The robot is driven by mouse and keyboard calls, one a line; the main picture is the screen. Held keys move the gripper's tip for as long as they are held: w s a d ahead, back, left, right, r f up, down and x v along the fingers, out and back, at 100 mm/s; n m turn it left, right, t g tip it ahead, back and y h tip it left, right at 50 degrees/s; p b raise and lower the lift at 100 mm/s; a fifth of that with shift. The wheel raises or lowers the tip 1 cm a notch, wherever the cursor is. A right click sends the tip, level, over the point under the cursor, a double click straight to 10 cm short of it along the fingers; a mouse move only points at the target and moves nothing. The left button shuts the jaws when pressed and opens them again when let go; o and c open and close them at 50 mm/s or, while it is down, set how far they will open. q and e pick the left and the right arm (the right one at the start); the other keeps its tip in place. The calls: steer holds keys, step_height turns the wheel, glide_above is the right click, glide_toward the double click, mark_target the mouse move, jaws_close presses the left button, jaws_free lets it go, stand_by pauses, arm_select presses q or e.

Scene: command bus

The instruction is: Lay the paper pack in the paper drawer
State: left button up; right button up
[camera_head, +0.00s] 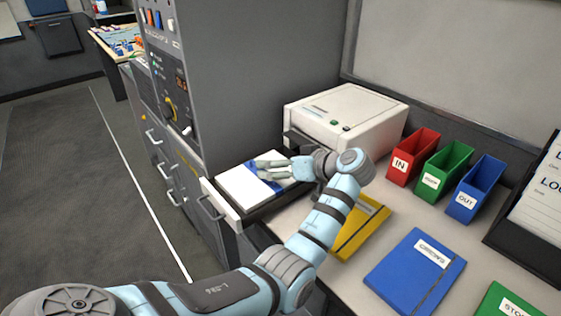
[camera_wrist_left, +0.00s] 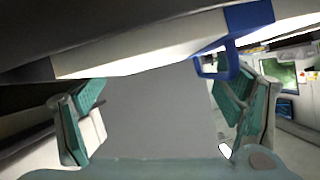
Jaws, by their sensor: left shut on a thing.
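The paper pack (camera_head: 247,186) is a white block with a blue band. In the head view it lies flat in or just above the open paper drawer (camera_head: 223,206), which juts out below the white printer. I cannot tell whether it rests on the drawer floor. My left gripper (camera_head: 268,170) is over the pack's far right part, shut on it. In the left wrist view the pack's pale underside or edge (camera_wrist_left: 140,60) crosses the top, with a blue loop (camera_wrist_left: 215,66) near the right finger. My right gripper is not in view.
The white printer (camera_head: 345,118) stands behind the drawer. A grey equipment cabinet (camera_head: 240,80) rises at left. Red (camera_head: 412,155), green (camera_head: 444,168) and blue (camera_head: 476,187) bins stand at right. Yellow (camera_head: 362,228) and blue (camera_head: 415,270) folders lie on the desk near my arm.

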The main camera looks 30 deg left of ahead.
arm_select(q)
steer(key=shift+f+b, duration=0.3)
steer(key=shift+f, duration=0.45)
steer(key=o, duration=1.3)
steer(key=v, duration=0.7)
steer(key=shift+d, duration=0.35)
steer(key=shift+a, duration=0.1)
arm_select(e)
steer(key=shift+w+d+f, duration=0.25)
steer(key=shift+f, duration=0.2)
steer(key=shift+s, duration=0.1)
